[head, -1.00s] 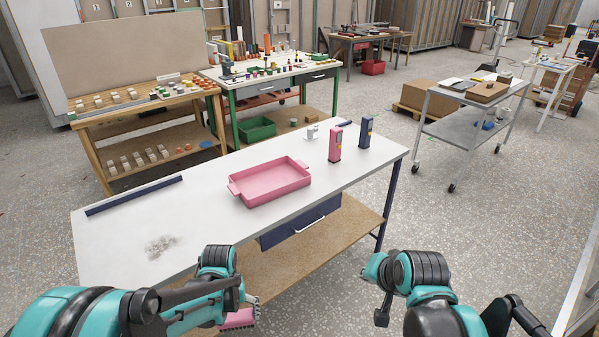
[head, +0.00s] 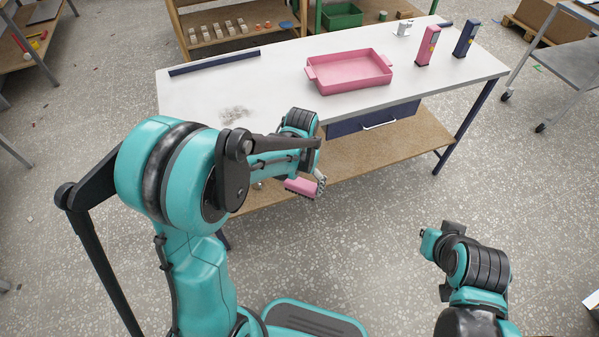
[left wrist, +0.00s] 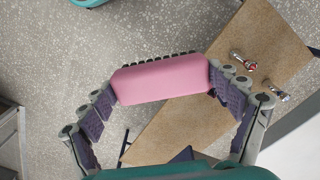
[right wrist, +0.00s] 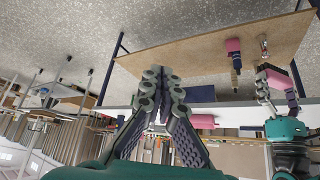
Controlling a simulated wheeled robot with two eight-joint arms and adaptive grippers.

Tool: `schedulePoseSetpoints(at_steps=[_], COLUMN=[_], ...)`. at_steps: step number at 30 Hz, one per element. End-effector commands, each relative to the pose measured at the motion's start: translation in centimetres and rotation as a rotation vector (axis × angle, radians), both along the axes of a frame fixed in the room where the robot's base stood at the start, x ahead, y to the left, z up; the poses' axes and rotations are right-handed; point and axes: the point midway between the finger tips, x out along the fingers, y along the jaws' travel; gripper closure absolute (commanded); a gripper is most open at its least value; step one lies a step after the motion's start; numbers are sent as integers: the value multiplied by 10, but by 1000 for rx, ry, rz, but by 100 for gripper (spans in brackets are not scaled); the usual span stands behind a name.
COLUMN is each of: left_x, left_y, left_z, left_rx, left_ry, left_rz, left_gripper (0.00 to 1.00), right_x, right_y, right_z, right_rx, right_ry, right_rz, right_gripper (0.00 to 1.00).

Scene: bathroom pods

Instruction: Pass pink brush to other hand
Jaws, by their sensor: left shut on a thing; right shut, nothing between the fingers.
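The pink brush (head: 300,187) has a pink block back and dark bristles along one side. It is in my left gripper (head: 313,186), in front of the table and below its top. In the left wrist view the brush (left wrist: 160,80) lies crosswise between the two fingers, which press on its ends. Its bristles face away from the palm. My right gripper (right wrist: 163,75) is shut and empty, its fingertips together in the right wrist view. It is apart from the brush, lower right of it in the head view.
The white table (head: 270,85) bears a pink tray (head: 350,72), a dark blue bar (head: 214,62), a pink box (head: 428,46) and a blue box (head: 466,37). A brown shelf (head: 400,140) is beneath. Clear floor (head: 400,215) lies between my grippers.

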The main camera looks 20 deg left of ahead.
Motion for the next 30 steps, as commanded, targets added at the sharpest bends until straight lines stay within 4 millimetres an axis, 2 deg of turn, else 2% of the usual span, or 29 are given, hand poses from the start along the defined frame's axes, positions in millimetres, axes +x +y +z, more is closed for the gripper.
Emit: schedulePoseSetpoints(at_steps=[3, 9, 16, 17, 23, 26, 30], left_x=[9, 24, 35, 36, 38, 38, 38], left_y=[-27, -69, -99, -101, -107, -106, -106], left_z=[23, 61, 88, 89, 94, 94, 94], left_rx=[0, 0, 0, 0, 0, 0, 0], left_ry=[0, 0, 0, 0, 0, 0, 0], left_rz=[-136, -361, -525, -538, -568, -567, -566], left_gripper=[40, 40, 40, 40, 40, 40, 40], right_x=[0, 0, 0, 0, 8, 19, 41], right_y=[0, 0, 0, 0, 11, 29, 65], right_z=[0, 0, 0, 0, -4, -10, -18], right_rx=[1, 1, 1, 1, 23, 59, 130], right_ry=[0, 0, 0, 0, 6, 4, -39], right_rz=[-1, -1, -1, -1, 57, 156, 356], right_gripper=[100, 100, 100, 95, 42, 41, 41])
